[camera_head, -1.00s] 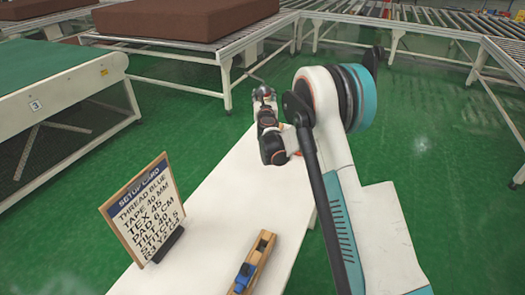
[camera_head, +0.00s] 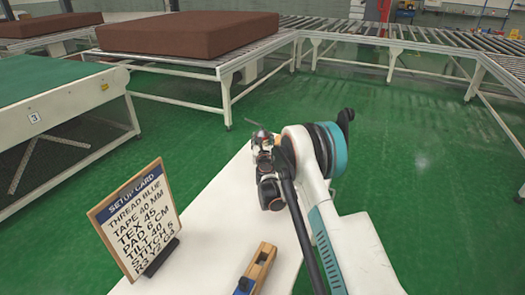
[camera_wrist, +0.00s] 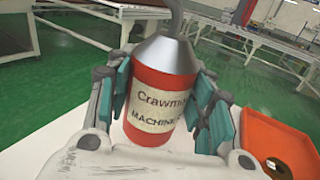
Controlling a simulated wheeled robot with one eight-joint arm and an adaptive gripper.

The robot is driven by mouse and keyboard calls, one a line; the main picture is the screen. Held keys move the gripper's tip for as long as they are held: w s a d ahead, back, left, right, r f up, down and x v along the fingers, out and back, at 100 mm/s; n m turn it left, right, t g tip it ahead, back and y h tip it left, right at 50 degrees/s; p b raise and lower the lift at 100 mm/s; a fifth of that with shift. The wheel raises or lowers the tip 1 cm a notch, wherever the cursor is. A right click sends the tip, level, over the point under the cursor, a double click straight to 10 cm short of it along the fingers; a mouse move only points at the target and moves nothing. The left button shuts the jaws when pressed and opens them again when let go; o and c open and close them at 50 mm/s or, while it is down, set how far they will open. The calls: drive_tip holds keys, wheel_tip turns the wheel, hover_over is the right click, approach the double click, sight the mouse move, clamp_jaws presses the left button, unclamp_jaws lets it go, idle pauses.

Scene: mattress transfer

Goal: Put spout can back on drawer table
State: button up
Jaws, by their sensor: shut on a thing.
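The spout can is red with a cream label, a silver cone top and a grey spout. In the wrist view the can (camera_wrist: 158,105) stands roughly upright, slightly tilted, between the teal pads of my gripper (camera_wrist: 165,88), which is shut on it. In the head view my gripper (camera_head: 262,142) is at the far end of a white table (camera_head: 215,235); the can is mostly hidden there. No drawers show on this table, so I cannot tell whether it is the drawer table. I cannot tell the can's height above it.
A setup card (camera_head: 135,218) stands at the table's left. A wooden tool with a blue part (camera_head: 258,268) lies near the front. The wrist view shows an orange tray (camera_wrist: 282,125) at right. A brown mattress (camera_head: 185,35) lies on a roller conveyor behind. Green floor is open at right.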

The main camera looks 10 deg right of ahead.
drive_tip(key=shift+f+b, duration=0.7)
drive_tip(key=shift+f, duration=1.35)
drive_tip(key=shift+f, duration=0.1)
drive_tip(key=o, duration=1.3)
